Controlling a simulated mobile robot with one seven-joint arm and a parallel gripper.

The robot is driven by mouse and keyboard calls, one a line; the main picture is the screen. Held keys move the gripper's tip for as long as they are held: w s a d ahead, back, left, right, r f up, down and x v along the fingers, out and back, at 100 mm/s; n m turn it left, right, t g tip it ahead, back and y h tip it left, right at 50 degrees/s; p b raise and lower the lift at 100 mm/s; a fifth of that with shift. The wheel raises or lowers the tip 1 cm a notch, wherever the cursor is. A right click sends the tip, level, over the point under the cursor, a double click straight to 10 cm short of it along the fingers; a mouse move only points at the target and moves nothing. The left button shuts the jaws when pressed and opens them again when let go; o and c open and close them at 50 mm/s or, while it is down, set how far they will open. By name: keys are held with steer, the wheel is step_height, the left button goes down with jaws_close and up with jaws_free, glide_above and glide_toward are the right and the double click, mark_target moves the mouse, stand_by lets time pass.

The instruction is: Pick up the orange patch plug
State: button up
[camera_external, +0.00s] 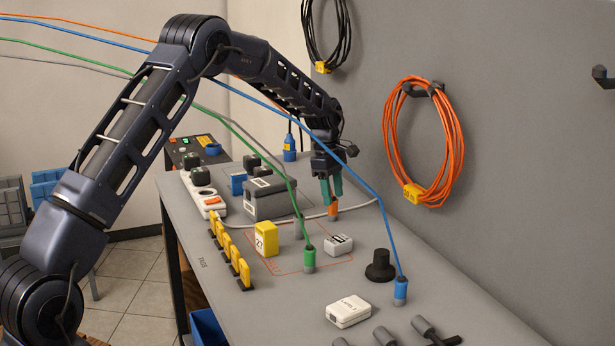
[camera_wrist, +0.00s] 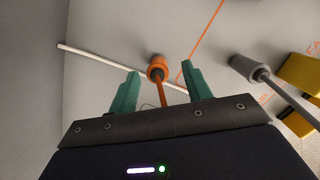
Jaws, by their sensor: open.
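The orange patch plug (camera_external: 333,212) stands on the bench near the wall, below my gripper (camera_external: 331,190). In the wrist view the orange plug (camera_wrist: 156,67) has a round orange end and an orange cable that runs back towards my gripper (camera_wrist: 161,71). The teal fingers are apart, one on each side of the plug and cable, with gaps on both sides in the wrist view. The fingers hide the upper part of the plug in the external view.
A grey plug (camera_wrist: 242,67) stands nearby, beside a yellow block (camera_external: 265,239). A green plug (camera_external: 309,260) and a blue plug (camera_external: 400,291) stand nearer the front, their cables slanting up across the scene. A white cord (camera_wrist: 92,56) lies by the orange plug.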

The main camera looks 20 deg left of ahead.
mark_target(334, 214)
steer(key=shift+w+d+f, duration=0.1)
steer(key=shift+f, duration=1.3)
steer(key=shift+w+d+f, duration=0.1)
steer(key=shift+f, duration=1.25)
steer(key=c, duration=1.1)
steer(key=shift+o, duration=0.2)
steer(key=shift+r, duration=0.15)
